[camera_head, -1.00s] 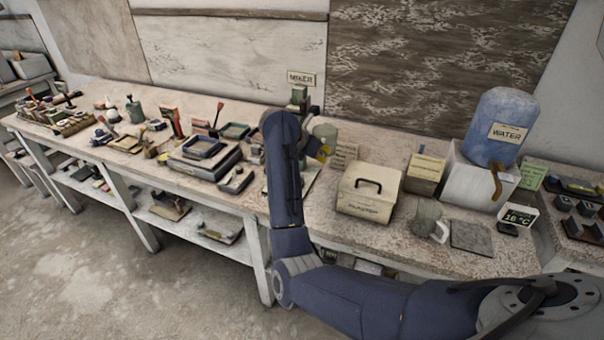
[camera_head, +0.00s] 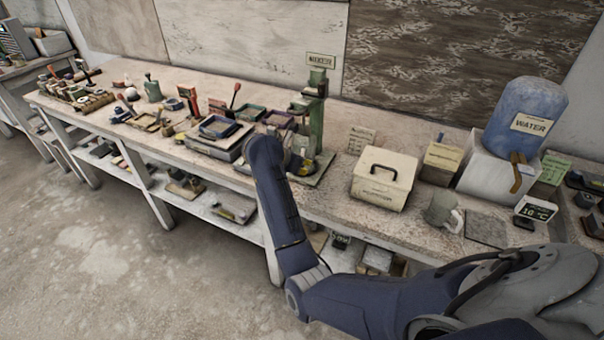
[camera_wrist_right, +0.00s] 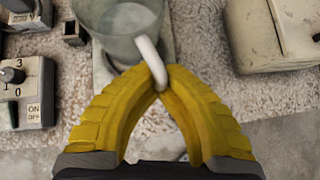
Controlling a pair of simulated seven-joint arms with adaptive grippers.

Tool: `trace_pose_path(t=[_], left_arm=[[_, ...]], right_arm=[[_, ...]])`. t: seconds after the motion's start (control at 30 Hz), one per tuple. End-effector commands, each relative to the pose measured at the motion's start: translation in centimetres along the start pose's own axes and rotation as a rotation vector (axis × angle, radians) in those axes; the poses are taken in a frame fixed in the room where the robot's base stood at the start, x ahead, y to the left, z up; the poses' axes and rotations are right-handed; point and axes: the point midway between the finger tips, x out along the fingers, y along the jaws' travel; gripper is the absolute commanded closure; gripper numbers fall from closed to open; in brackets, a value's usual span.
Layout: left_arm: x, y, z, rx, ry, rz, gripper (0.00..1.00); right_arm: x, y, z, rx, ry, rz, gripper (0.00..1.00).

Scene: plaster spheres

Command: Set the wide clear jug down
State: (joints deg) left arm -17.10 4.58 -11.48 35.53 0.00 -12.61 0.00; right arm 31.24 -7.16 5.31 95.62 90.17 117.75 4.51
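The wide clear jug (camera_wrist_right: 117,40) is at the top of the right wrist view, with its pale handle (camera_wrist_right: 148,55) towards me. My right gripper (camera_wrist_right: 160,76) has its yellow fingers closed around that handle. A pale plate shows below the jug; I cannot tell whether the jug touches it. In the head view my right arm reaches over the bench to the green mixer stand (camera_head: 315,105) and hides most of the gripper and jug. My left gripper is not in view.
A cream lidded box (camera_head: 383,180) stands right of the mixer, and also shows in the wrist view (camera_wrist_right: 270,35). A greenish jug (camera_head: 441,210) stands further right, near a blue water container (camera_head: 525,115). A switch box (camera_wrist_right: 28,95) lies left of the gripper.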

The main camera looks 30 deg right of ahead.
Motion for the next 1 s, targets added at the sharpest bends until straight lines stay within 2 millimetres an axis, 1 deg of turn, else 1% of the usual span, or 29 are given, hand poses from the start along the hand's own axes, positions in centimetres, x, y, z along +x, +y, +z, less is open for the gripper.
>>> trace_pose_path(t=[0.33,0.43,0.77,0.8,1.0], left_arm=[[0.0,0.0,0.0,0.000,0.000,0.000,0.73],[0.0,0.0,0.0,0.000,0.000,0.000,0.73],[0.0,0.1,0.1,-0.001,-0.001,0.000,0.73],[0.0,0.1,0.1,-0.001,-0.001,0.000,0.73],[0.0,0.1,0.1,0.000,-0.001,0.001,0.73]], right_arm=[[2.3,0.0,-2.4,-0.001,-0.002,0.000,1.00],[2.5,0.0,-2.7,0.000,-0.001,0.001,1.00],[2.6,0.0,-2.8,0.000,-0.001,0.001,1.00],[2.6,0.0,-2.9,-0.001,0.001,0.000,0.99],[2.6,0.0,-2.9,0.000,0.001,0.000,0.76]])
